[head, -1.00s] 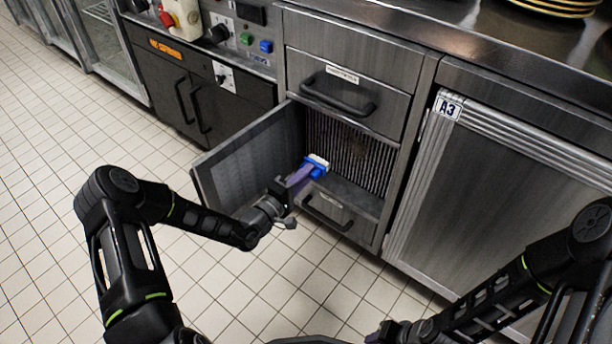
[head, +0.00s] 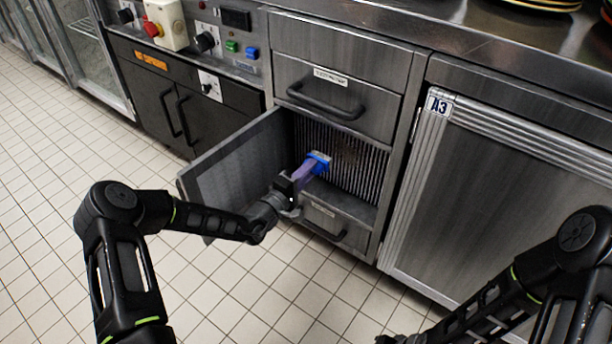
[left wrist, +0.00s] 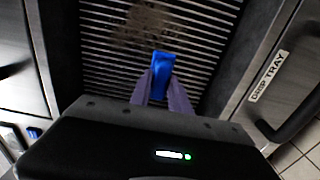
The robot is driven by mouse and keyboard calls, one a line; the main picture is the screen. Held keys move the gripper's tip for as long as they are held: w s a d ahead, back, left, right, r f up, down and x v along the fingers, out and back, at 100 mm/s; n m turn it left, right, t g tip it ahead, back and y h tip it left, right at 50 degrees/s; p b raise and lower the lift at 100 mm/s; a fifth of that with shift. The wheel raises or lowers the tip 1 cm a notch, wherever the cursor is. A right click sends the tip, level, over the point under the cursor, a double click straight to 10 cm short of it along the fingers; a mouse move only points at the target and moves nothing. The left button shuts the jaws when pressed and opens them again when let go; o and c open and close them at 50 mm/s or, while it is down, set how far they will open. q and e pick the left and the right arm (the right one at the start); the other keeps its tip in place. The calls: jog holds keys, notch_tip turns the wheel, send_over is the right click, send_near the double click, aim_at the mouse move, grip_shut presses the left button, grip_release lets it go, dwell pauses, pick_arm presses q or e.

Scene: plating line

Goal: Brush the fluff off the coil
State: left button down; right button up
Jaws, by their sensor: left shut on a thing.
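The finned coil (head: 350,160) sits in an open compartment between two drawers. A patch of brownish fluff (left wrist: 140,22) lies on its fins in the left wrist view; in the head view it is a faint dark patch. My left gripper (head: 296,184) is shut on a blue brush (head: 320,161). The brush is in front of the coil's lower left part, bristle side toward the fins. In the left wrist view the brush (left wrist: 150,72) is over the fins beside the fluff; I cannot tell if it touches. My right gripper (head: 390,339) is at the bottom edge, mostly cut off.
The compartment's door (head: 235,165) stands open to the left, close to my left forearm. A drawer labelled drip tray (left wrist: 268,75) is below the coil. A closed A3 cabinet (head: 490,200) stands right. The tiled floor in front is clear.

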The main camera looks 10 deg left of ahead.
aim_at(326, 168)
pick_arm(q)
jog(key=shift+x, duration=0.95)
dwell(0.6)
jog(key=shift+s+d+r+p, duration=0.15)
jog(key=shift+d+p, duration=0.25)
jog(key=shift+p, duration=0.1)
jog(key=shift+s+d+r+p, duration=0.1)
jog(key=shift+s+d+p, duration=0.1)
jog(key=shift+d+p, duration=0.25)
jog(key=shift+s+d+f+p, duration=0.1)
jog(key=shift+s+d+p, duration=0.15)
jog(key=shift+d+p, duration=0.25)
jog(key=shift+s+d+f, duration=0.1)
jog(key=shift+f, duration=0.05)
jog(key=shift+s+d+p, duration=0.2)
jog(key=shift+d+p, duration=0.35)
jog(key=shift+d, duration=0.2)
jog(key=shift+s+d+p, duration=0.25)
jog(key=shift+d+p, duration=0.3)
jog(key=shift+d, duration=0.25)
